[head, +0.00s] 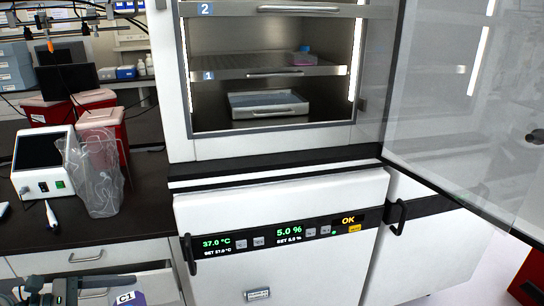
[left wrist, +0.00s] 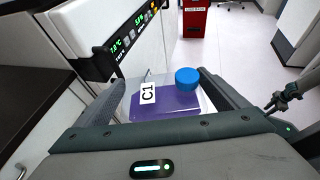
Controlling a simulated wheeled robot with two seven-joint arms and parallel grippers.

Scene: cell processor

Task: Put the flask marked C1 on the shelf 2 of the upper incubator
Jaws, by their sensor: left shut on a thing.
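The flask marked C1 (left wrist: 163,101) is clear with purple contents, a blue cap and a white C1 label. My left gripper (left wrist: 160,92) is shut on it, with one finger on each side. In the head view only the flask's labelled corner (head: 127,298) shows at the bottom edge, beside my left gripper (head: 100,289). The upper incubator (head: 272,142) stands open. Its shelf 2 (head: 270,10), marked with a 2, is at the top edge of the head view, and the space above it is out of view. A dark gripper, seemingly my right (left wrist: 284,97), shows small in the left wrist view; its jaws are unclear.
Shelf 1 (head: 245,68) holds another flask (head: 303,57) with a blue cap. A metal tray (head: 268,106) lies below it. The glass door (head: 455,110) is swung open to the right. The lower incubator (head: 285,270) is shut. A black-topped bench (head: 140,215) stands at left.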

